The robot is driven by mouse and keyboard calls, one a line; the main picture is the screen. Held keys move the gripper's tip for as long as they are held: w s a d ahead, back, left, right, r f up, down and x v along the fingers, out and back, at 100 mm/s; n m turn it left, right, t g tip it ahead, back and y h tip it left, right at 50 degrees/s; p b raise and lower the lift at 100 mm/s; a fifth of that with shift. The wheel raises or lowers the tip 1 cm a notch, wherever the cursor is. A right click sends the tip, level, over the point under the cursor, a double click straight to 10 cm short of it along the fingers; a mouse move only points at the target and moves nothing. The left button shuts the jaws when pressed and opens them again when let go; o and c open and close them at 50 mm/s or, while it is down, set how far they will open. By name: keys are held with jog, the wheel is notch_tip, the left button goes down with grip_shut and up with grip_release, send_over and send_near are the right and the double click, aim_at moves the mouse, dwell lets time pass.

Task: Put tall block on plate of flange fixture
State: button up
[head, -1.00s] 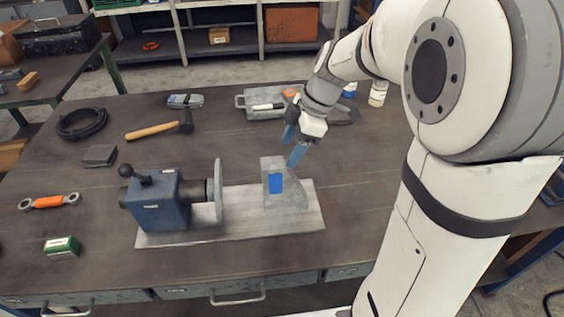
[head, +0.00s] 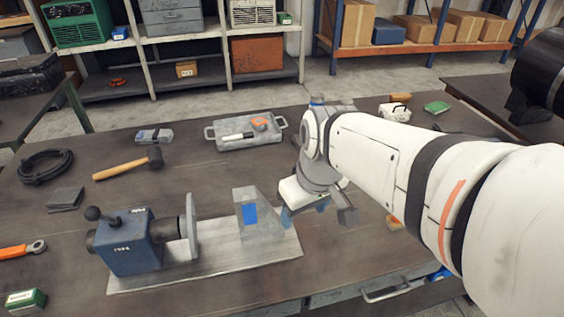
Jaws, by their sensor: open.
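A tall grey block (head: 254,218) with a sloped side and a blue rectangle on its face stands upright on the right part of the light flat plate (head: 205,264). On the plate's left part is the blue flange fixture (head: 130,245), with a handle on top and an upright grey disc (head: 190,232) facing the block across a gap. My gripper (head: 304,212) is just right of the block in the picture, pointing down, with blue fingers spread and nothing seen between them. My wrist hides part of the gripper. Whether a finger touches the block cannot be told.
A hammer (head: 130,166), a black cable coil (head: 45,168) and a grey tray (head: 245,135) lie behind the fixture. A green box (head: 25,300) is at the front left. Bench in front of the plate is clear. My arm covers much of the right side.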

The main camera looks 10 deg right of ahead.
jog(key=m, duration=0.1)
jog(key=s+m, duration=0.1)
jog(key=s+f+m, duration=0.1)
jog(key=shift+s+d+t+h, duration=0.25)
jog(key=shift+d+t+h, duration=0.05)
jog(key=shift+d, duration=0.05)
jog(key=shift+c, duration=0.2)
